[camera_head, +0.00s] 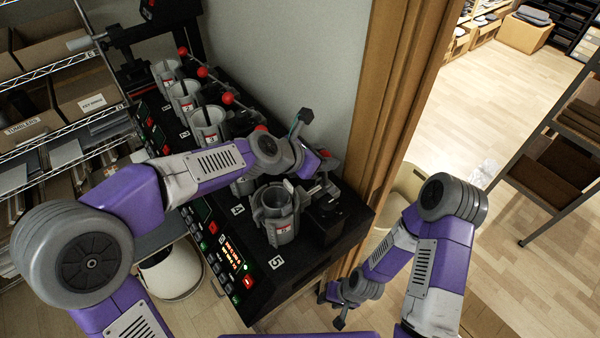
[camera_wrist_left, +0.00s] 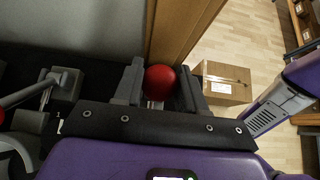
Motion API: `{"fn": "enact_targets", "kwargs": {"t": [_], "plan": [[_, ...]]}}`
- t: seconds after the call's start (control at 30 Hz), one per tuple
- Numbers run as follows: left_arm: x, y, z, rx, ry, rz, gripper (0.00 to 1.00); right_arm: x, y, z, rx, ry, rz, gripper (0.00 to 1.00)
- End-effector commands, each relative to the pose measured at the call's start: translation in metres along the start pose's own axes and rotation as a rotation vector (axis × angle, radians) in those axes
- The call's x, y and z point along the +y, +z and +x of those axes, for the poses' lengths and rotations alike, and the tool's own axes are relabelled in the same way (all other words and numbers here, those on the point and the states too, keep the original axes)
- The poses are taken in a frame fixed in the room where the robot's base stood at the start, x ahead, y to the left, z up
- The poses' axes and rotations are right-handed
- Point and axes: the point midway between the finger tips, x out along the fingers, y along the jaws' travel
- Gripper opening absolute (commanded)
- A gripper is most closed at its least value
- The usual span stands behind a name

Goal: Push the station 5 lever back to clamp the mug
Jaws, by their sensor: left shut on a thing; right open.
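The station 5 lever ends in a red ball knob (camera_wrist_left: 159,80), which sits between the two fingers of my left gripper (camera_wrist_left: 160,88) in the left wrist view. My left gripper (camera_head: 326,158) is shut on this knob at the back right of the press bench, beside the wooden post. In the head view the gripper and wrist mostly hide the knob. The grey station 5 holder (camera_head: 277,205) stands in front, near the "5" mark; I cannot clearly tell the mug from the holder. My right gripper (camera_head: 331,308) is open and empty, low beyond the bench's right edge.
Several more stations with grey holders (camera_head: 186,95) and red-knobbed levers (camera_head: 227,98) run along the bench to the back left. A wooden post (camera_head: 395,90) rises close to the right of my left gripper. A control panel (camera_head: 236,262) lines the bench front.

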Motion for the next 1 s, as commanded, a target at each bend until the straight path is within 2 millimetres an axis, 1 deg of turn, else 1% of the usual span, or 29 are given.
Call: {"fn": "enact_targets", "kwargs": {"t": [0.27,0.5,0.83,0.87,0.9,1.0], "plan": [[0.000,0.011,0.012,0.000,-0.001,0.000,0.26,-0.005,0.001,-0.012,0.000,0.000,0.000,0.43],[0.000,0.018,0.024,-0.001,0.000,0.000,0.26,-0.004,0.000,-0.010,0.000,0.000,0.000,0.43],[0.000,0.019,0.025,-0.001,0.001,0.000,0.26,-0.004,0.001,-0.010,0.000,0.000,0.000,0.43],[0.000,0.019,0.025,-0.001,0.001,0.000,0.45,-0.004,0.001,-0.010,0.000,0.000,0.000,0.43],[0.000,0.019,0.025,-0.001,0.001,0.000,0.51,-0.004,0.001,-0.010,0.000,0.000,0.000,0.43],[0.000,0.019,0.025,0.000,0.000,0.000,0.64,-0.004,0.001,-0.010,0.000,0.000,0.000,0.43]]}}
